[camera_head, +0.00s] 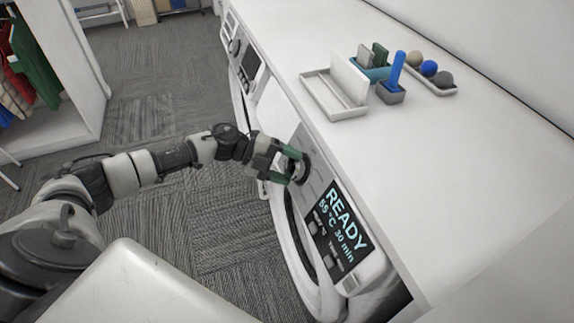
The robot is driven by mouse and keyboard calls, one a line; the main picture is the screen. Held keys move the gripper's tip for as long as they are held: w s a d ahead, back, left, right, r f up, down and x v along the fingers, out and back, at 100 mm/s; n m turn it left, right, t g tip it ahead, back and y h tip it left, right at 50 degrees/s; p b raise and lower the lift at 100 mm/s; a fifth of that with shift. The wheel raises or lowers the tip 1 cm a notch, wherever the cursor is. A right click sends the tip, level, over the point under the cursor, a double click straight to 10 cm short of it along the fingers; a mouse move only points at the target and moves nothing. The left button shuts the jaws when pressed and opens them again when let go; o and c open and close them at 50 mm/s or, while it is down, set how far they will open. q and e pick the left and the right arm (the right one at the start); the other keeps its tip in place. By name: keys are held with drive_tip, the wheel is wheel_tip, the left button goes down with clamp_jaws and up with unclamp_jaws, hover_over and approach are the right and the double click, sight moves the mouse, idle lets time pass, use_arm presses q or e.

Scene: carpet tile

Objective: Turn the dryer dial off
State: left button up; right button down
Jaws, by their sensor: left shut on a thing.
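The dryer (318,178) stands under the white counter, with its front panel facing left. Its display (345,222) reads "READY", "55 °C" and "30 min". The dial (302,170) is on the panel beyond the display. My left gripper (293,166) has green fingers and is shut on the dial, one finger on each side of it. The fingers hide part of the dial, so its pointer setting cannot be read. My right gripper is not in view.
A second machine (247,62) stands farther along the counter (400,165). On the counter are a white tray (318,97), a grey holder with a blue item (391,93) and a tray of balls (440,90). A clothes rack stands at left. Carpet (150,90) is clear.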

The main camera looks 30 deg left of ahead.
use_arm(q)
drive_tip(key=m+y, duration=0.1)
drive_tip(key=m, duration=0.1)
drive_tip(key=m+g+p, duration=0.1)
drive_tip(key=m, duration=0.1)
drive_tip(key=shift+r+y, duration=0.2)
drive_tip(key=shift+y, duration=0.2)
drive_tip(key=shift+m+y+p, duration=0.35)
drive_tip(key=shift+m+y, duration=0.35)
drive_tip(key=shift+m, duration=0.7)
drive_tip(key=shift+d, duration=0.1)
drive_tip(key=o, duration=0.9)
drive_tip(key=shift+b+v, duration=1.2)
drive_tip(key=shift+v, duration=4.2)
